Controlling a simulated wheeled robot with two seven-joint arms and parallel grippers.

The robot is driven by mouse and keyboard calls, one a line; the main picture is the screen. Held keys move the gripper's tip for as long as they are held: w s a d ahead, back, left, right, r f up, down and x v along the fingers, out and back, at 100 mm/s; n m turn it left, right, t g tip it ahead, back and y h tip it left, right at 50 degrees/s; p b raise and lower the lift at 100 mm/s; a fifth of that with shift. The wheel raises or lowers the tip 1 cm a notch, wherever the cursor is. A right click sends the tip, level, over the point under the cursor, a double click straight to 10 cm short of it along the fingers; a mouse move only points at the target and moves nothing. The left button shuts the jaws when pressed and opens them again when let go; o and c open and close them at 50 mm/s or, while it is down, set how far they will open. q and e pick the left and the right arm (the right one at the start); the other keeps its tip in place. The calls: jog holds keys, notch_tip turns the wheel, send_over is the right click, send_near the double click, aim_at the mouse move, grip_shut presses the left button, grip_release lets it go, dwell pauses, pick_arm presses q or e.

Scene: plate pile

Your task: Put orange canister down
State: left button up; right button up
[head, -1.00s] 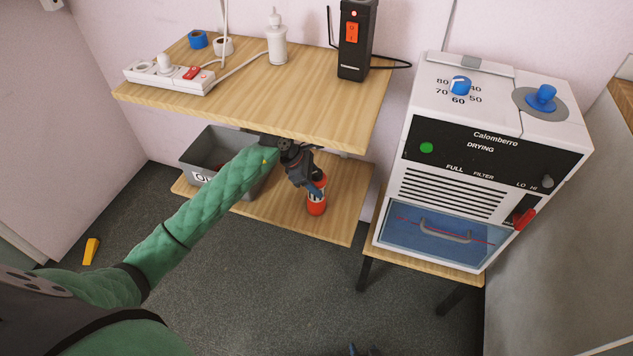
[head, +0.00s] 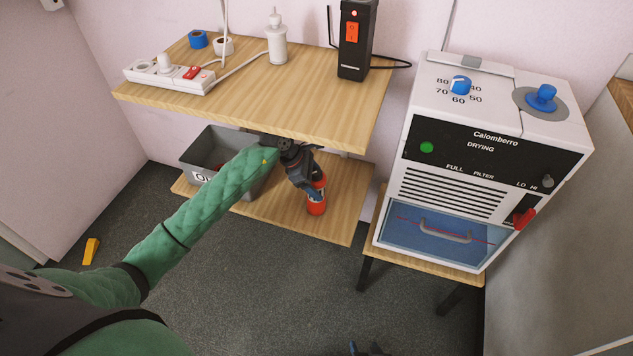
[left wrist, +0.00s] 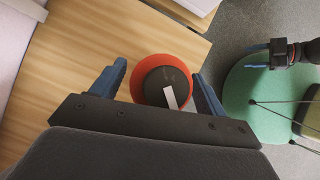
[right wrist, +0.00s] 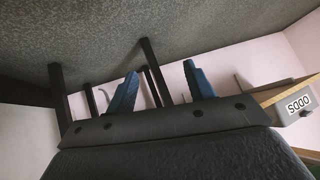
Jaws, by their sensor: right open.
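The orange canister (head: 317,208) stands on the lower wooden shelf (head: 341,224), near its right end. It has a dark cap (left wrist: 166,86) and a pale label strip. My left gripper (left wrist: 159,75) is around the canister, with one blue finger on each side of it. A small gap shows between the left-hand finger and the orange body, and the fingers look open. My arm and gripper hide part of the canister in the head view. My right gripper (right wrist: 161,82) is open and empty, low over the dark floor; only its tip shows at the bottom of the head view (head: 361,350).
The upper shelf (head: 300,105) overhangs close above my left gripper and carries a power strip (head: 168,74), a white bottle (head: 277,40) and a black device (head: 356,40). A grey bin (head: 200,155) stands left on the lower shelf. A white drying machine (head: 480,150) stands right.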

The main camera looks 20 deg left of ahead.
jog(key=shift+w, duration=0.15)
pick_arm(q)
jog(key=v, duration=0.5)
jog(key=shift+a+r, duration=0.1)
jog(key=shift+r, duration=0.05)
jog(key=s+a, duration=0.2)
jog(key=a, duration=0.9)
jog(key=shift+s+a, duration=0.25)
jog(key=shift+s, duration=0.15)
pick_arm(e)
jog(key=w+r, duration=0.1)
jog(key=w+r+t, duration=0.1)
jog(key=shift+w+a+r, duration=0.15)
jog(key=shift+w+r, duration=0.05)
jog(key=shift+r, duration=0.15)
